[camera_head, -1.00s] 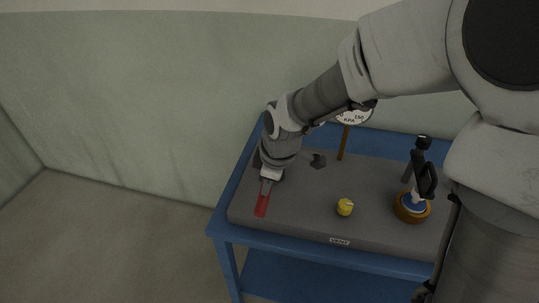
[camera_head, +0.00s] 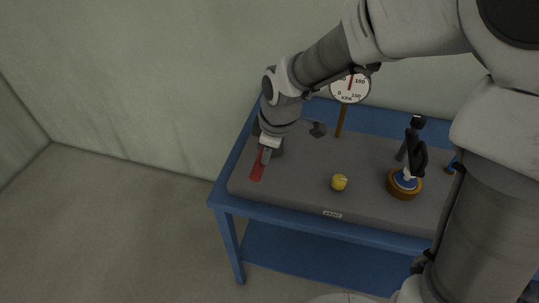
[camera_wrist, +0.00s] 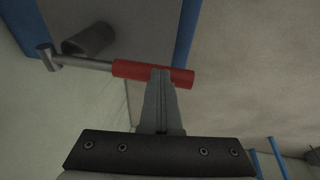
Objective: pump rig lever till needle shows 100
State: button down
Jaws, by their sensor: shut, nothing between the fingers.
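The rig lever has a red grip (camera_head: 257,172) at the left of the grey rig. In the wrist view the red grip (camera_wrist: 130,69) is on a metal rod that runs left to a cross-piece. My gripper (camera_head: 266,157) is shut and empty at the grip. In the wrist view my shut fingertips (camera_wrist: 162,74) overlap the grip; I cannot tell whether they press on it. The round white kPa gauge (camera_head: 345,93) stands on a brown post behind. Its red needle points roughly upward; my arm hides the top, so the exact reading is unclear.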

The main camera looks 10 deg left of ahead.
jog(key=v, duration=1)
jog(key=shift+s+p, duration=0.3)
jog(key=shift+p, duration=0.15)
jog(key=shift+a+r, duration=0.1)
